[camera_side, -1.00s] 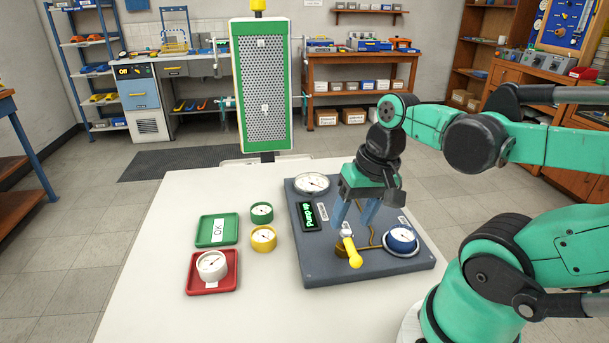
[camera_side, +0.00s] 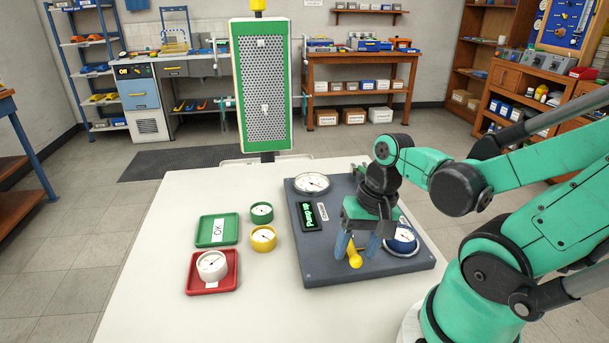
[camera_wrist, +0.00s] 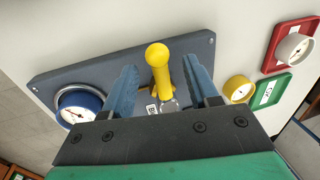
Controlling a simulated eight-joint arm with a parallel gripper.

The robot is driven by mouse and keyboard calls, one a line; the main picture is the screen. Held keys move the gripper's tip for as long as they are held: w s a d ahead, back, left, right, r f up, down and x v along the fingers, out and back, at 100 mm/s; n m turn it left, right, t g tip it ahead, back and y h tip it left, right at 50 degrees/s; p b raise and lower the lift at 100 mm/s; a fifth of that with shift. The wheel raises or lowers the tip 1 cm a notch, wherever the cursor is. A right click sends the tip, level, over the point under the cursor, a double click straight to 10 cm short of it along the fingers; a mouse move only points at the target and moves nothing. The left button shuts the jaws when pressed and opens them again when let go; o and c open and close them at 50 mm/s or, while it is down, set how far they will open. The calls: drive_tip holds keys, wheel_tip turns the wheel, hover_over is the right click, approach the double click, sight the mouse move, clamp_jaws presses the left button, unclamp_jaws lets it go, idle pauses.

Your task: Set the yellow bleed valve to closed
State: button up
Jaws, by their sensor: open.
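The yellow bleed valve handle (camera_side: 354,255) stands on the grey test board (camera_side: 320,272), its round knob toward the front edge of the board. In the wrist view the yellow handle (camera_wrist: 159,66) lies between my two blue fingers. My gripper (camera_side: 357,252) is open and low over the board, with one finger on each side of the handle. A visible gap separates each finger from the handle in the wrist view. The valve's base is mostly hidden by my gripper in the side view.
A blue gauge (camera_side: 402,240) sits close on the right of my gripper. A white gauge (camera_side: 312,183) and a small green-lit display (camera_side: 309,216) are also on the board. A green tray (camera_side: 204,241), a red tray (camera_side: 193,287) with a white gauge, and loose green and yellow gauges lie left.

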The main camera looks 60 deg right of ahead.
clamp_jaws()
